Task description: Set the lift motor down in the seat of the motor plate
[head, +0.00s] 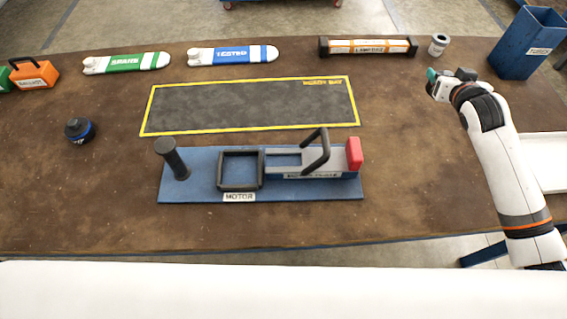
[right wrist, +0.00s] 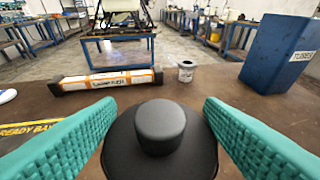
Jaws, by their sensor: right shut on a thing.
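My right gripper (head: 440,80) is at the right of the table in the head view, its teal finger pads on either side of a black round lift motor. In the right wrist view the lift motor (right wrist: 160,130) shows as a wide dark disc with a raised round cap. It is held well away from the motor plate. The blue motor plate (head: 200,189) lies at the front middle of the table. Its seat is a square black frame (head: 221,170), empty, behind the label MOTOR. My left gripper is not in view.
On the plate stand a black post (head: 173,160) and a grey clamp with a black handle (head: 316,150) and red end (head: 354,154). A dark round part (head: 80,130) sits at left. A blue bin (head: 527,45) and small can (head: 438,44) stand back right. The yellow-edged mat (head: 250,106) is clear.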

